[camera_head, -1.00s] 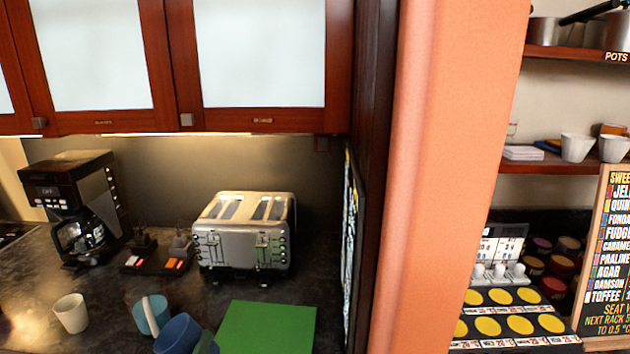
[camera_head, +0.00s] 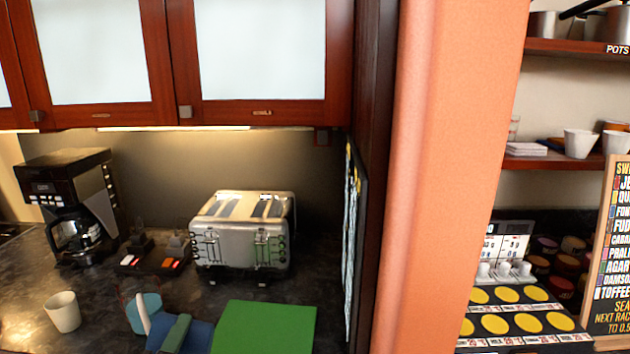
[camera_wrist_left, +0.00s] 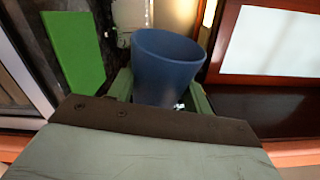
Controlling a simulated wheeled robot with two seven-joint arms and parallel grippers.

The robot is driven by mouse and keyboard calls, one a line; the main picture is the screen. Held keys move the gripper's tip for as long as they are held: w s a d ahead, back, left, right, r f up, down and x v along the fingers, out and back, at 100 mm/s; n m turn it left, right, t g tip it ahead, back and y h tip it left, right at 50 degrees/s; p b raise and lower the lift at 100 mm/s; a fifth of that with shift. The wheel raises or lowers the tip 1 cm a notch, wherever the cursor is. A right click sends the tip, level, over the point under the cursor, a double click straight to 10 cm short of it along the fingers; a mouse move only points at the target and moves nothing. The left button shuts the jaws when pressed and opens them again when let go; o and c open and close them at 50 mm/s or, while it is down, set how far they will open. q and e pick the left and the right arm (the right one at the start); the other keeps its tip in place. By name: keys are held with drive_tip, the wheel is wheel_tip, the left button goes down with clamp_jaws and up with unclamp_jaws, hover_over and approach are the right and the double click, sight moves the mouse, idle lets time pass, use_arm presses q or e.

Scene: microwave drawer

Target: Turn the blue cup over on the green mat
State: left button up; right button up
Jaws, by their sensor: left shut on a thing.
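The blue cup (camera_head: 199,337) is at the bottom edge of the head view, just left of the green mat (camera_head: 268,326), and appears tilted. My left gripper (camera_head: 177,333) is shut on it, with a grey-green finger across its side. In the left wrist view the blue cup (camera_wrist_left: 166,70) sits between the two fingers of my left gripper (camera_wrist_left: 160,92), its rim toward the top of the picture. The green mat (camera_wrist_left: 72,50) shows there at the upper left, bare. The cup's lower part is hidden by the gripper. My right gripper is not in view.
A teal cup (camera_head: 150,303) with a pale strip before it stands close left of the blue cup. A white cup (camera_head: 63,312) is farther left. The toaster (camera_head: 242,232) and coffee maker (camera_head: 70,210) stand behind. An orange pillar (camera_head: 450,180) bounds the right.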

use_arm(q)
drive_tip(key=shift+f+n, duration=0.2)
drive_tip(key=shift+n, duration=0.7)
drive_tip(key=shift+r+n, duration=0.2)
drive_tip(key=shift+n, duration=0.3)
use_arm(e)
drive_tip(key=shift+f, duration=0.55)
